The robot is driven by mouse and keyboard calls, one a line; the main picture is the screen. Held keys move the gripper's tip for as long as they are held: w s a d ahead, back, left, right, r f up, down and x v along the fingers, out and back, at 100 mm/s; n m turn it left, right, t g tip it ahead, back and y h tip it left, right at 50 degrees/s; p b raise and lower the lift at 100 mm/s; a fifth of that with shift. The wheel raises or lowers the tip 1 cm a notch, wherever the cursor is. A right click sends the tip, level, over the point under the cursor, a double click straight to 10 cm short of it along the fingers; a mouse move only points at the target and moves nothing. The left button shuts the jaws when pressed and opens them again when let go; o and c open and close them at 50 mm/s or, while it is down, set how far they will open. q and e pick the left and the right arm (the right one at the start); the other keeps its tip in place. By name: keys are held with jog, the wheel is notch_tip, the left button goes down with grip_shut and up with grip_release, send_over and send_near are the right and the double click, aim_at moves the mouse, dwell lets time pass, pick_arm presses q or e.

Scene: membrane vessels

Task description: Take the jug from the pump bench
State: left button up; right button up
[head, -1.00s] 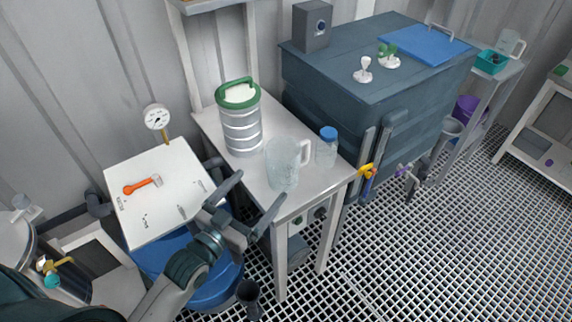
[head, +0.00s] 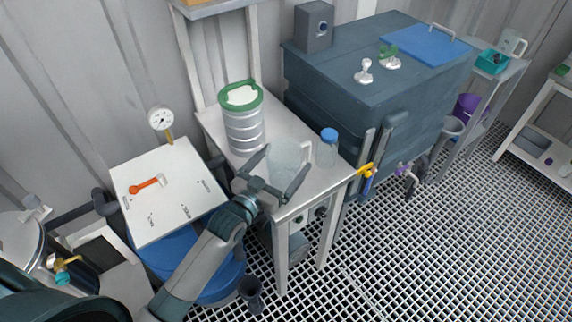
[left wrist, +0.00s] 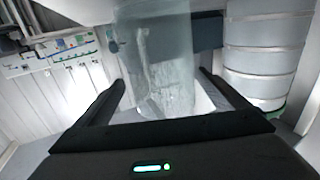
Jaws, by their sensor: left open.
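The clear jug (head: 285,157) stands upright near the front edge of the white pump bench (head: 216,122). My left gripper (head: 288,158) is open, with one finger on each side of the jug's body. In the left wrist view the jug (left wrist: 167,55) shows between the two spread fingers, with a gap visible beside them; contact cannot be told. The jug's handle is not clear behind the right-hand finger. My right gripper is not in view.
A steel canister with a green rim (head: 243,125) stands close behind the jug. A blue-capped bottle (head: 327,148) stands just to its right. A dark blue tank (head: 365,85) is beyond the bench. A white board with an orange tool (head: 150,184) lies left.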

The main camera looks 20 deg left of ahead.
aim_at(292, 149)
pick_arm(q)
jog(key=shift+w+d, duration=0.1)
jog(key=shift+w, duration=0.2)
jog(key=shift+w, duration=0.1)
jog(key=shift+w+r+p, duration=0.15)
jog(key=shift+w+p, duration=0.3)
jog(key=shift+w, duration=0.15)
jog(key=p+x, duration=0.1)
jog(key=x, duration=0.2)
jog(key=shift+w+d+f, duration=0.1)
jog(key=shift+w+f, duration=0.15)
jog(key=shift+w, duration=0.15)
jog(key=c, duration=1.2)
